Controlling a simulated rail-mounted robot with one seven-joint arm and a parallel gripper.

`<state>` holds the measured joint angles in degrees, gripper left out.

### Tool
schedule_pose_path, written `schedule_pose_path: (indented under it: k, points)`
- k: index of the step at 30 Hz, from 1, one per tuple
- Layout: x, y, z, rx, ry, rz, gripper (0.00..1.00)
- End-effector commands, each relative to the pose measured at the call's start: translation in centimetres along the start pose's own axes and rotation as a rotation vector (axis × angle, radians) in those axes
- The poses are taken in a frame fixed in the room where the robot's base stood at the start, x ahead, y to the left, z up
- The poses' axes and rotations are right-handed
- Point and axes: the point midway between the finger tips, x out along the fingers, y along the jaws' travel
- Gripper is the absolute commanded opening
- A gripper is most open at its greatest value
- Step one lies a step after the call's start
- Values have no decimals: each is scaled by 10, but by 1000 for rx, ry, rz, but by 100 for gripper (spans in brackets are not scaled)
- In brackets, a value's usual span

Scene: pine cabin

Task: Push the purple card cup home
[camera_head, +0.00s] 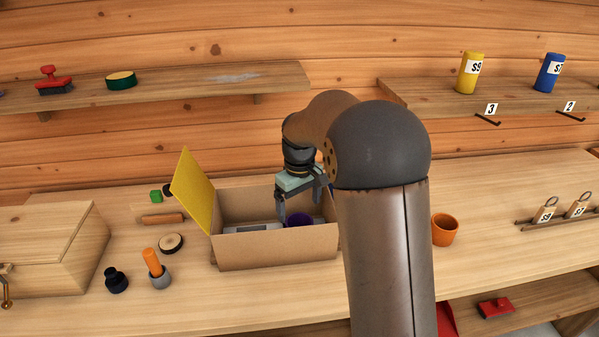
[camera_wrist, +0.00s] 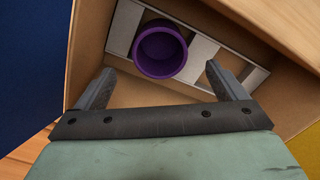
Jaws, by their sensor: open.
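The purple cup (camera_wrist: 160,50) stands in the cardboard box, open end up, over a pale slotted insert (camera_wrist: 201,48) on the box floor. In the head view the cup (camera_head: 299,220) is partly hidden behind the box front and my gripper. My gripper (camera_head: 304,208) reaches down into the box with its fingers apart. In the wrist view my gripper (camera_wrist: 158,82) is open and empty, and the cup shows just beyond the fingertips, between them. I cannot tell whether the cup is fully seated in the insert.
The cardboard box (camera_head: 276,252) has a raised yellow flap (camera_head: 193,190) at its left. Left of it are a round brush (camera_head: 171,243), an orange-handled tool (camera_head: 153,264) and a wooden chest (camera_head: 42,252). An orange cup (camera_head: 445,229) stands right of my arm.

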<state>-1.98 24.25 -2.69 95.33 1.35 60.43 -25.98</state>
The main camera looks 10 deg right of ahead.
Motion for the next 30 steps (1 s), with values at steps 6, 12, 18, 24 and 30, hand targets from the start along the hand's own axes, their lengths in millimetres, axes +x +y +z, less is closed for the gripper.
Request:
schedule_pose_path:
  k: [6,12,18,24,30]
  points:
    - [-56,0,-1,0,5,2,91]
    - [-98,0,0,0,2,1,91]
    - [-120,0,0,0,0,1,91]
    - [-121,-16,30,47,4,-1,91]
    - [-91,-64,124,192,20,-2,91]
